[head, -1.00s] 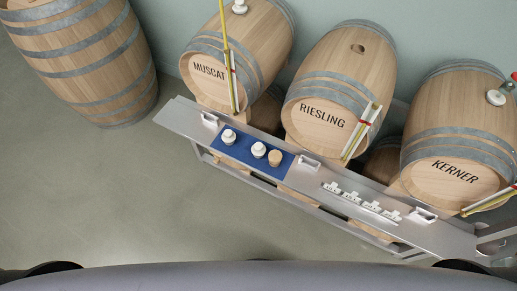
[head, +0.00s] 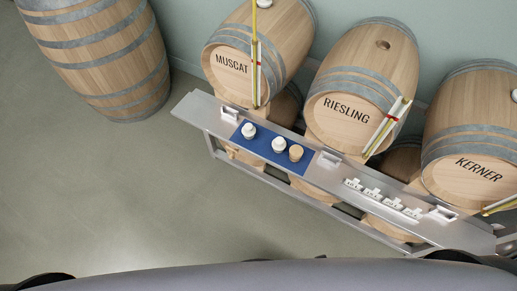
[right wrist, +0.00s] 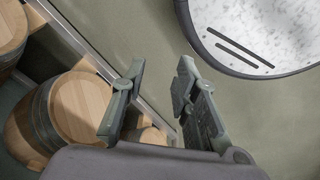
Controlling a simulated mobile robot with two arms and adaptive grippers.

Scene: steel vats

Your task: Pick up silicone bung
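Two white silicone bungs stand on a blue mat (head: 262,143) on the steel shelf: a left bung (head: 249,131) and a middle bung (head: 279,145). A tan cork-like bung (head: 296,153) stands close to the right of the middle one. My right gripper (right wrist: 155,85) shows in the right wrist view with its two fingers apart and nothing between them; it is away from the bungs. My left gripper is not in view.
The steel shelf (head: 330,182) runs in front of the Muscat barrel (head: 238,62), Riesling barrel (head: 345,120) and Kerner barrel (head: 470,175). Several small white tags (head: 372,194) stand on its right part. A large barrel (head: 105,60) stands at left. The floor (head: 120,190) in front is clear.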

